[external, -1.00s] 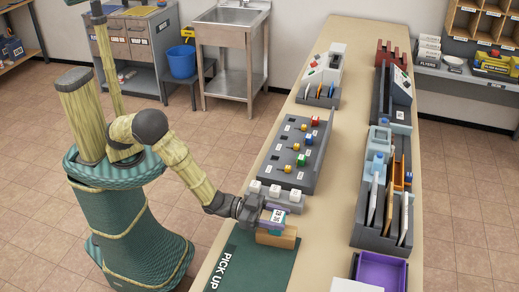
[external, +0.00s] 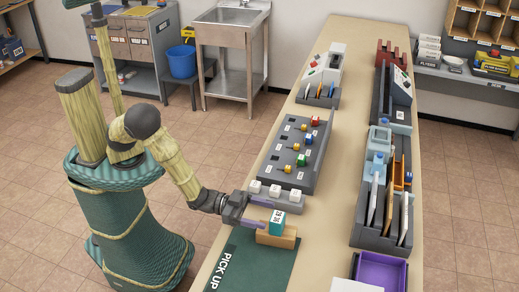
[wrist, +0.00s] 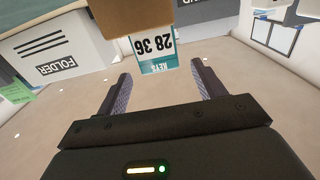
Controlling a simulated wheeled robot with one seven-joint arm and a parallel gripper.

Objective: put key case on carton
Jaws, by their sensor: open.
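The key case (external: 278,220) is a small teal and white block with a numbered label. It stands upright on the brown carton (external: 277,239), on the near part of the counter. In the wrist view the key case (wrist: 158,64), labelled KEYS 28 36, appears upside down against the carton (wrist: 140,14). My gripper (external: 264,214) is open and empty just left of the key case. In the wrist view, its two fingers (wrist: 162,75) are spread apart with nothing held between them.
A grey rack (external: 292,156) with tagged keys and a row of white cubes (external: 275,191) lie just behind the carton. A green PICK UP mat (external: 250,262) is in front. A purple tray (external: 380,272) and file holders line the right. The counter's middle strip is clear.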

